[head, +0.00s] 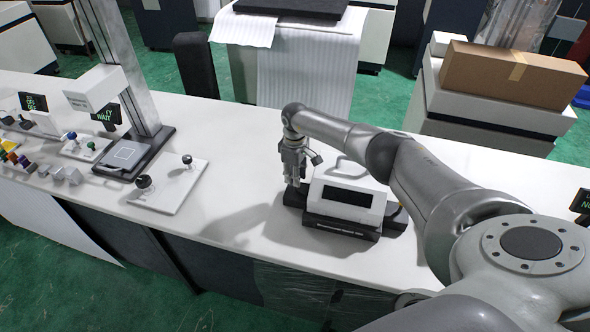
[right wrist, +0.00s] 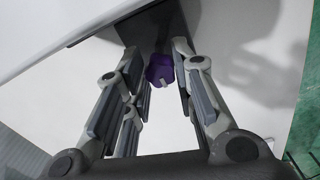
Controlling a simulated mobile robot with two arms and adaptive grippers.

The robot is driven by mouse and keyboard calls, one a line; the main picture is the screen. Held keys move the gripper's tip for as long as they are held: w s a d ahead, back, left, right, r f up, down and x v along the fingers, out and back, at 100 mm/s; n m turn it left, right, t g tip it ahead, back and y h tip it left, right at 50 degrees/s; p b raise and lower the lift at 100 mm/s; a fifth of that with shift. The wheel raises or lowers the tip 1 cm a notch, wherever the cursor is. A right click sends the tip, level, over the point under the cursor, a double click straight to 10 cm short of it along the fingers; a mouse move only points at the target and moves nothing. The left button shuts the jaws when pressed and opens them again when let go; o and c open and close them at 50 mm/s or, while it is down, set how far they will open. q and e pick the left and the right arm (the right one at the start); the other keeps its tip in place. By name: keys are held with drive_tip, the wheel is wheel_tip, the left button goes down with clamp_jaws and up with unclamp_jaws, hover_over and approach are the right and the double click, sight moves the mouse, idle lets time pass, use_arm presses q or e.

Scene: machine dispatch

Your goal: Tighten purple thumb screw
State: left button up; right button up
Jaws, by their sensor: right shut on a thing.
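The purple thumb screw (right wrist: 160,70) shows in the right wrist view between the far ends of my gripper's fingers. My right gripper (right wrist: 162,82) is shut on it. In the head view my right gripper (head: 295,178) points down at the left side of a white device (head: 374,206) with a dark screen, on a dark base (head: 340,233). The screw is hidden there behind the gripper. My left gripper is in neither view.
The white bench (head: 225,200) is clear left of the device. A white plate with black knobs (head: 168,186) and a column machine (head: 128,60) stand further left. A cardboard box (head: 510,77) sits on a cabinet behind the arm.

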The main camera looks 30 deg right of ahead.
drive_tip(key=shift+d+r+m+p, duration=0.15)
drive_tip(key=shift+m+p, duration=0.5)
drive_tip(key=shift+m, duration=0.35)
drive_tip(key=o, duration=1)
drive_tip(key=shift+o, duration=0.2)
wheel_tip(320, 180, up, 12)
